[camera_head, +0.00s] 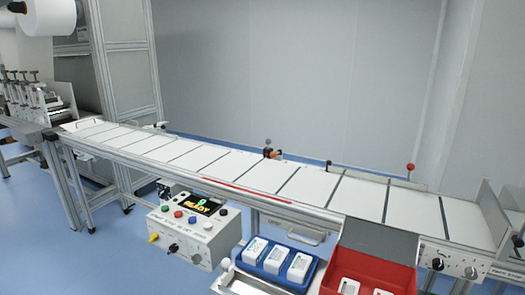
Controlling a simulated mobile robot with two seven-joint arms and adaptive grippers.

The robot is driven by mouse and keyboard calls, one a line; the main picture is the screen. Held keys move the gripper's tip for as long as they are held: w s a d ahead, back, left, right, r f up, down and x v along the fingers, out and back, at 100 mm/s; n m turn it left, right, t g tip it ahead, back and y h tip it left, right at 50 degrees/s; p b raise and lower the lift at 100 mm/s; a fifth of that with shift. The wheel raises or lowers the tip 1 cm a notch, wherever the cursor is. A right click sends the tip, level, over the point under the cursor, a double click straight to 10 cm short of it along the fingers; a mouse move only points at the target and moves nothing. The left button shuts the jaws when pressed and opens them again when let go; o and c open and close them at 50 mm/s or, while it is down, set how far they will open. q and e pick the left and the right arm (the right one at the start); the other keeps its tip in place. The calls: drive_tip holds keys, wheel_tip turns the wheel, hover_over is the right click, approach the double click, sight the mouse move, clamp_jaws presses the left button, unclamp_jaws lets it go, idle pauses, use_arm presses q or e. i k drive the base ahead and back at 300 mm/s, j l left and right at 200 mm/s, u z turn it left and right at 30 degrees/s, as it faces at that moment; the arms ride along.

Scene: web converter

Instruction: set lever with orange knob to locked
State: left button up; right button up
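A small lever with an orange part (272,154) stands at the far edge of the conveyor, near the middle of the picture. A grey ball shows just above the orange part. It is too small to tell how the lever is set or to read any mark beside it. Neither of my grippers is in view.
The long white conveyor (235,166) crosses the picture. A red ball-topped post (410,168) stands on its far side. In front are a control box (192,228) with a lit display, a blue tray (250,263) of white packs and a red bin (370,262).

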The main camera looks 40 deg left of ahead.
sight(273, 155)
drive_tip(key=u, duration=1.05)
